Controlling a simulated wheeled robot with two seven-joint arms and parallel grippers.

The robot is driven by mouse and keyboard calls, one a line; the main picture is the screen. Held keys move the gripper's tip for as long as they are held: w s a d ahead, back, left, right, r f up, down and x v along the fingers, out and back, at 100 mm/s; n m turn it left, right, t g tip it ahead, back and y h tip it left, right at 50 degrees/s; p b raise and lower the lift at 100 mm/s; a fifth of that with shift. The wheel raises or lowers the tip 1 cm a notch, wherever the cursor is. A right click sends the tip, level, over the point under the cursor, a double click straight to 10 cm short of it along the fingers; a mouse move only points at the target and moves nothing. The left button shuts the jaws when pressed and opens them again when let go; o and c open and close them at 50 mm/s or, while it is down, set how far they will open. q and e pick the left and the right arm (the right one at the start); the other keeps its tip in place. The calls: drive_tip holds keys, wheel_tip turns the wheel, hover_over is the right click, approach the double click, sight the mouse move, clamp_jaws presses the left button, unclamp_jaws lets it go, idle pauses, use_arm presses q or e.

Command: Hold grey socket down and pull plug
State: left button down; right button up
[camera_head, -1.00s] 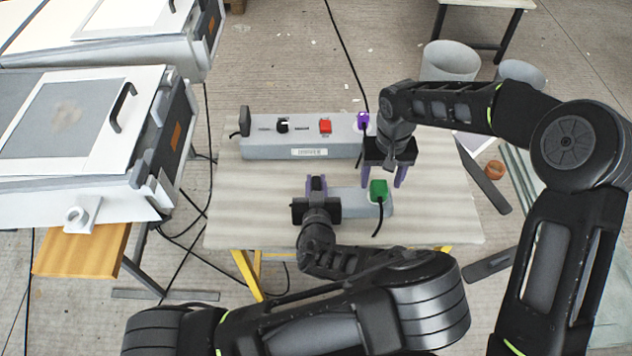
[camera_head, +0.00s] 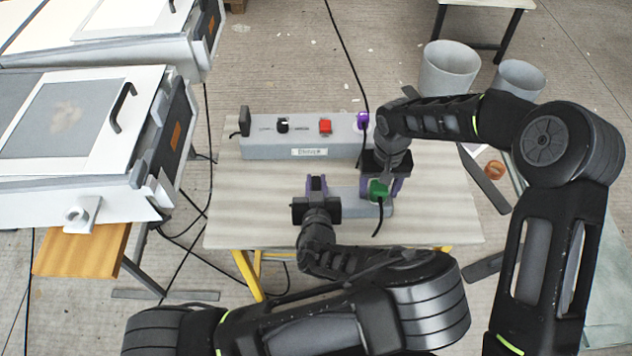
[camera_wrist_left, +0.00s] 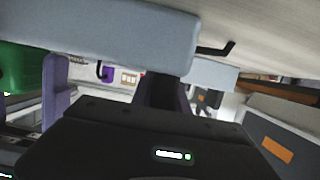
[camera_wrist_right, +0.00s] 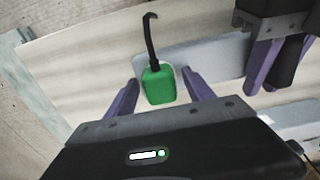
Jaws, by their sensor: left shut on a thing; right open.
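The grey socket (camera_head: 349,203) is a low bar on the front part of the table. The green plug (camera_head: 378,190) sits at its right end with a black cable hanging toward the front. My left gripper (camera_head: 316,185) is shut on the socket's left part; the socket (camera_wrist_left: 100,40) crosses the left wrist view. My right gripper (camera_head: 382,188) is open, pointing down, with its purple fingers on either side of the plug. In the right wrist view the plug (camera_wrist_right: 159,86) stands between the fingers, with a visible gap on each side.
A larger grey box (camera_head: 275,150) with a black knob, a red switch (camera_head: 325,127) and a purple plug (camera_head: 363,121) stands behind. White mould machines (camera_head: 70,120) stand at left. Grey bins (camera_head: 448,68) are at back right. The table (camera_head: 230,205) is clear at front left.

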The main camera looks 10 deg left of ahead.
sight(380, 185)
drive_tip(key=shift+c, duration=0.4)
clamp_jaws()
idle(0.7)
drive_tip(key=shift+r, duration=0.1)
idle(0.3)
drive_tip(key=shift+r, duration=2.95)
drive_tip(key=shift+r, duration=0.1)
drive_tip(key=shift+r, duration=2.4)
